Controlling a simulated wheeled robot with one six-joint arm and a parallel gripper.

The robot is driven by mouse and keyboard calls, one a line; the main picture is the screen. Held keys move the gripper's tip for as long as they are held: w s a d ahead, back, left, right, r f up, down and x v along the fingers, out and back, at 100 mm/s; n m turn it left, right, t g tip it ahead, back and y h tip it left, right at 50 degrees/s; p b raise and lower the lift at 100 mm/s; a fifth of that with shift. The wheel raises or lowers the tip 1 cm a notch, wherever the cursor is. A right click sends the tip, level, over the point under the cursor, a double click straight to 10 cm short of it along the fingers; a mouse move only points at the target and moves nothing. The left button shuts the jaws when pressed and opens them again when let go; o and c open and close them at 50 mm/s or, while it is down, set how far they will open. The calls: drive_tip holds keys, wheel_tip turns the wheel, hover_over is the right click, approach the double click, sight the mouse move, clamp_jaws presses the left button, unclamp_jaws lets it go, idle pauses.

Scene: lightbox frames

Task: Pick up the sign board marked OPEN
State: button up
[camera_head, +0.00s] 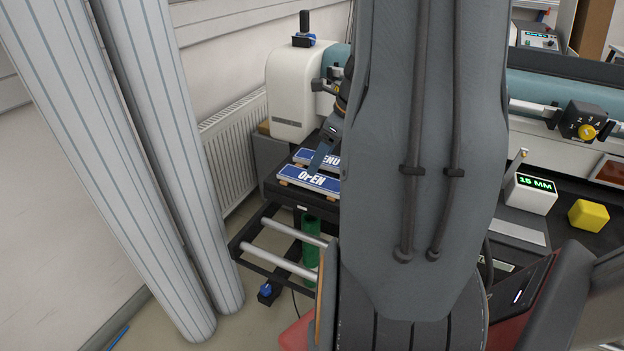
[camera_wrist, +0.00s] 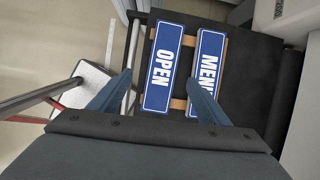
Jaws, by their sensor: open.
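The blue OPEN sign board (camera_head: 309,180) has white letters and a white border, and lies flat on a dark surface left of my arm in the head view. In the wrist view the OPEN board (camera_wrist: 162,68) lies between my two fingers. My gripper (camera_wrist: 162,82) is open, with one finger left of the board and the other over the gap towards a second board. That second blue board, marked MENU (camera_wrist: 209,72), lies beside it on the right. In the head view one finger crosses in front of the OPEN board, and my arm hides much of the middle.
Wooden strips (camera_wrist: 178,104) show under the boards. A roller frame with pale bars (camera_head: 283,256) and a green cylinder (camera_head: 311,242) are below. A white machine housing (camera_head: 297,92) stands behind. A yellow block (camera_head: 589,215) and a 15 MM display (camera_head: 532,190) are at right.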

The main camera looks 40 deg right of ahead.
sight(314, 179)
drive_tip(key=shift+d+f+m, duration=0.2)
drive_tip(key=shift+d+m, duration=0.05)
drive_tip(key=shift+m, duration=0.05)
drive_tip(key=shift+w+f, duration=0.15)
drive_tip(key=shift+f, duration=0.2)
drive_tip(key=shift+p+x, duration=0.3)
drive_tip(key=shift+x, duration=3)
drive_tip(key=shift+w, duration=0.1)
drive_tip(key=c, duration=1.2)
